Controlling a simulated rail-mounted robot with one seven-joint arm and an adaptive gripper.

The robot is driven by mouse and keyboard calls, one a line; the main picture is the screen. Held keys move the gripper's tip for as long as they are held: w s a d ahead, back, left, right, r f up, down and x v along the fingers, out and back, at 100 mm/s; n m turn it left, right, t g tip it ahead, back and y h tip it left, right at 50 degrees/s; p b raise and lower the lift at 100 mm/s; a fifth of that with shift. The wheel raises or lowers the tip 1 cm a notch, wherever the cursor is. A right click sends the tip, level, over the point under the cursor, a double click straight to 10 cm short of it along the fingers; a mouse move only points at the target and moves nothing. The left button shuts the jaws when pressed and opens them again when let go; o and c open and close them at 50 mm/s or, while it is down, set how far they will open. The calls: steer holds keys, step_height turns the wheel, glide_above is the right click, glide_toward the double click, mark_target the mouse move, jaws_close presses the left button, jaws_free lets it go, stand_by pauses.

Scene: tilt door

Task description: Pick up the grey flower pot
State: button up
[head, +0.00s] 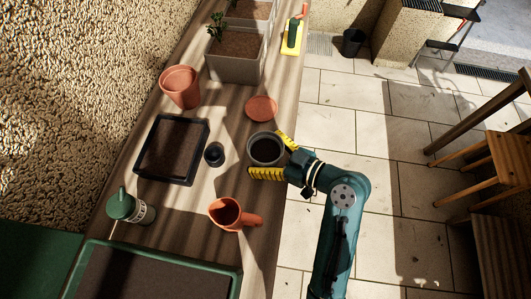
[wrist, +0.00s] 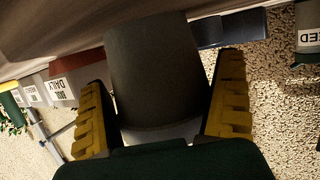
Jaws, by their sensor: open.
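The grey flower pot (head: 266,148) stands on the wooden bench near its right edge, dark inside. In the head view my gripper (head: 270,157) reaches it from the right, with one yellow finger on its near side and the other on its far right side. In the wrist view the pot (wrist: 155,75) fills the middle between the two yellow fingers of my gripper (wrist: 160,108). The gripper is open, and narrow gaps show between the fingers and the pot wall. The far side of the pot is hidden.
Around the pot are a terracotta saucer (head: 261,108), a small dark pot (head: 214,154), a terracotta jug (head: 233,214), a black soil tray (head: 203,132) and a terracotta pot (head: 181,86). The bench (head: 262,258) drops off to the tiled floor (head: 385,190) on the right.

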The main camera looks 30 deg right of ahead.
steer(key=c, duration=1.2)
steer(key=shift+o, duration=0.2)
steer(key=shift+r, duration=0.15)
